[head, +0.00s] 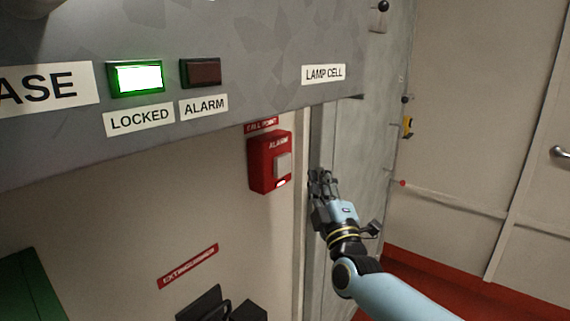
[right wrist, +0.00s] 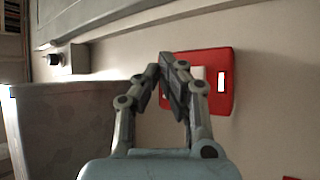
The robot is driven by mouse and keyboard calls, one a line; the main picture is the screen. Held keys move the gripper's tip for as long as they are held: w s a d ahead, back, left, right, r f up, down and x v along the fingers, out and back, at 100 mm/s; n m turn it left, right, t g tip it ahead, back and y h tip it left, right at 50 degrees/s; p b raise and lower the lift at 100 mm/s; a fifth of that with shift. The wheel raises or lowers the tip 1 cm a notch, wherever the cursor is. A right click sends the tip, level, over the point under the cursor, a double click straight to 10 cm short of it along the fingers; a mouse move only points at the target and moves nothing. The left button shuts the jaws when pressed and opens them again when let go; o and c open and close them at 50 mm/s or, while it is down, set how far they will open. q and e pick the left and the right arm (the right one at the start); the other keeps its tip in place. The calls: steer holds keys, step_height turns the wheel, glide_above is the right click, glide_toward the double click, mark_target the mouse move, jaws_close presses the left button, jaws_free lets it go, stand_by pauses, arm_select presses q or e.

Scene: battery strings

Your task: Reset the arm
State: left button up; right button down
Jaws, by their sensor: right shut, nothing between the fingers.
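My right gripper (head: 322,178) is shut and empty, raised just right of the red alarm call point (head: 258,163) on the wall. In the right wrist view the closed fingers (right wrist: 168,75) overlap the left part of the red call point (right wrist: 226,100), with a lit strip showing on it. Whether the fingers touch it is unclear; in the head view they look apart from it. My right arm comes in from the lower right. My left gripper does not show.
A grey panel with a green lit LOCKED lamp (head: 136,77) and a dark ALARM lamp (head: 201,72) hangs across the top. A LAMP CELL label (head: 323,74) is at its right. A door with a handle (head: 561,152) stands at the far right.

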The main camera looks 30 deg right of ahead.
stand_by(0.6)
steer(key=s+a+f+g+y+b, duration=0.1)
steer(key=s+f+g+y+b, duration=0.35)
steer(key=f, duration=1.25)
steer(key=s+a+f+g+h+b, duration=0.15)
steer(key=s+f+b, duration=0.65)
steer(key=f, duration=1)
steer(key=s+a+f+g+y+b, duration=0.3)
steer(key=s+f, duration=0.6)
steer(key=f, duration=0.8)
arm_select(q)
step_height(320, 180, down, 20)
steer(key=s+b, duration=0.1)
steer(key=b, duration=0.3)
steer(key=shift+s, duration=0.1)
arm_select(e)
steer(key=s+f+m+g, duration=0.3)
steer(key=s+f, duration=0.4)
steer(key=s, duration=0.3)
steer(key=s+f+m+g, duration=0.4)
steer(key=s+f, duration=0.3)
steer(key=s, duration=0.4)
steer(key=s+f+m+g, duration=0.3)
steer(key=s+f+g, duration=0.2)
steer(key=s, duration=0.6)
steer(key=shift+s+a+f, duration=0.15)
steer(key=shift+a+f, duration=0.25)
steer(key=shift+f, duration=0.5)
